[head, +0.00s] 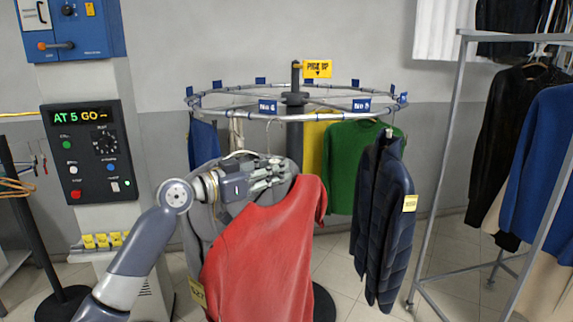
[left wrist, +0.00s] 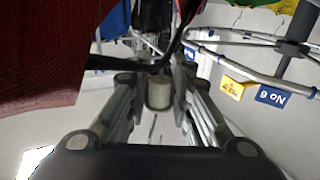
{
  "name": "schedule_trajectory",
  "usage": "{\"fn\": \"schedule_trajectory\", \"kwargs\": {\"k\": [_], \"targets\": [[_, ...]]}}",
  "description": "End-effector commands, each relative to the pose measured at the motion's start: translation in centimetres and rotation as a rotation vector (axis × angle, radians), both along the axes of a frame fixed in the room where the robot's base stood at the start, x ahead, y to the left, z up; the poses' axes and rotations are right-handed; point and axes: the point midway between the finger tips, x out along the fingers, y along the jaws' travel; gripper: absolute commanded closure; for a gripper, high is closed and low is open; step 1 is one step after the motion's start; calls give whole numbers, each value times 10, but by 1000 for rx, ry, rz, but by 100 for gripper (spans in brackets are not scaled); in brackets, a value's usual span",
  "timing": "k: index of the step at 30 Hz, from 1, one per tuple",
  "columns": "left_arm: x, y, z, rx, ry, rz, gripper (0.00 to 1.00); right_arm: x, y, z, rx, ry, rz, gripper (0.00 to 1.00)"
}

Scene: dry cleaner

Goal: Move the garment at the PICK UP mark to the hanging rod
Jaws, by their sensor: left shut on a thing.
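A red garment (head: 265,250) hangs in front of the round conveyor rail (head: 235,113), below my left gripper (head: 270,175). In the left wrist view the red cloth (left wrist: 45,45) fills the upper left, with a dark hanger running from it to between my fingers. My left gripper (left wrist: 158,95) is shut on this hanger; its exact hold is partly hidden. A yellow PICK UP sign (head: 317,68) stands above the rail. The hanging rod (head: 515,37) is the top bar of a grey metal rack at the right. My right gripper is not in view.
A grey garment (head: 196,240) is behind the red one. A green garment (head: 352,165) and a navy padded jacket (head: 383,225) hang at the rail's right. Black (head: 505,145) and blue (head: 543,160) garments hang on the rack. A control panel (head: 95,150) stands left.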

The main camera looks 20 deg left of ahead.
Motion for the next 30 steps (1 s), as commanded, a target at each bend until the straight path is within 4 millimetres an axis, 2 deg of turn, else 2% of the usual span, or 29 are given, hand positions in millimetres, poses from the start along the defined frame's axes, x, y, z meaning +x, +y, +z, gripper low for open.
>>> {"fn": "schedule_trajectory", "kwargs": {"k": [13, 30], "targets": [[-67, 14, -2, 3, -2, 0, 100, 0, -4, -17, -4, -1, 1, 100], [-150, 32, -4, 1, -3, 0, 100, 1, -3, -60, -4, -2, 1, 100]]}}
